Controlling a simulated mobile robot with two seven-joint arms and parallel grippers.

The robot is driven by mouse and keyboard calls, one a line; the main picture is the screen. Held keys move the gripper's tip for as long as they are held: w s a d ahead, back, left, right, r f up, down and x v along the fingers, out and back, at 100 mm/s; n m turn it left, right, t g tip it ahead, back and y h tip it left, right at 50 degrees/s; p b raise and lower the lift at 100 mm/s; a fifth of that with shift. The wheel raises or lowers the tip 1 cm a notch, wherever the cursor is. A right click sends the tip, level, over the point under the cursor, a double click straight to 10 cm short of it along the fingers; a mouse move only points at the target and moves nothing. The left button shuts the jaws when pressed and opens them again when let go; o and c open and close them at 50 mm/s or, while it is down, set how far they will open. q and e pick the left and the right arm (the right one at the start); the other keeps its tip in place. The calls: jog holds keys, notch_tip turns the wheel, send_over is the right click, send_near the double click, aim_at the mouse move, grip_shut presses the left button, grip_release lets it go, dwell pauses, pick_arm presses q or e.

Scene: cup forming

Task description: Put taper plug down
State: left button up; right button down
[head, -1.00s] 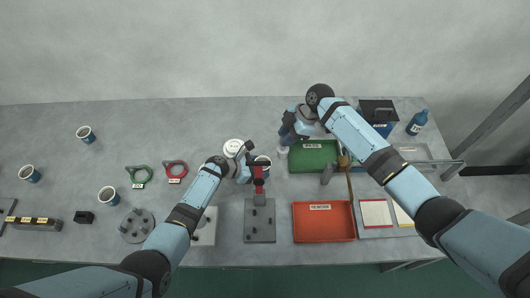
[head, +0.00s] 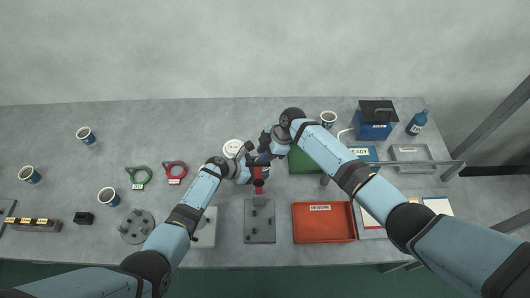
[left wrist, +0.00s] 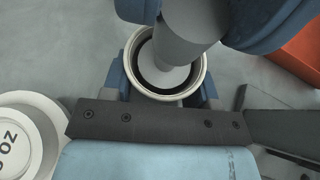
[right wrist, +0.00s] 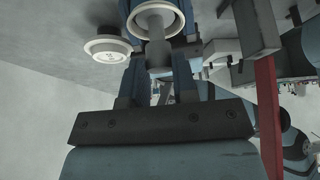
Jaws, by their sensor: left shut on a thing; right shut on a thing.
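The taper plug is grey; in the left wrist view the plug (left wrist: 185,45) reaches into the mouth of a white-rimmed cup (left wrist: 135,78), and in the right wrist view the plug (right wrist: 155,52) shows between my right fingers. My right gripper (right wrist: 157,75) is shut on the plug. My left gripper (left wrist: 165,85) is shut around the cup, with a blue finger on each side. In the head view my left gripper (head: 254,162) and right gripper (head: 271,148) meet near the table's middle. How deep the plug sits is hidden.
A red post (head: 259,180) and dark pegged plate (head: 260,232) stand just in front of my grippers. A white disc (head: 232,147) lies close left. The orange rework tray (head: 323,226) and green tray (head: 300,164) are to the right.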

jog(key=c, duration=0.9)
grip_release()
jog(key=shift+f, duration=0.1)
jog(key=v, duration=1.2)
pick_arm(q)
jog(key=o, duration=1.1)
